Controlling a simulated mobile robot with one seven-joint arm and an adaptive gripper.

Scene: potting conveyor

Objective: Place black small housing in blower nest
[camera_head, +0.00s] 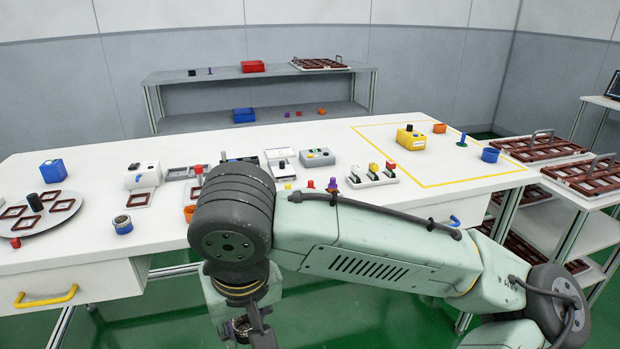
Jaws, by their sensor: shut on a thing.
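My gripper (250,330) hangs low at the bottom of the view, in front of the table's front edge. It is shut on a small dark part (240,327) that is mostly hidden by the fingers. I cannot tell from this view whether that part is the black small housing. A white device (142,176) with a dark top piece stands on the left of the table, with a small framed plate in front of it. I cannot make out for certain which fixture is the blower nest.
A round turntable (38,222) carries brown frames and a black cylinder. A blue-and-metal ring (123,224) lies near the table's front edge. A yellow box (410,139) stands inside a yellow-lined area at right. My arm hides the table's middle front. Racks with brown trays (543,148) stand right.

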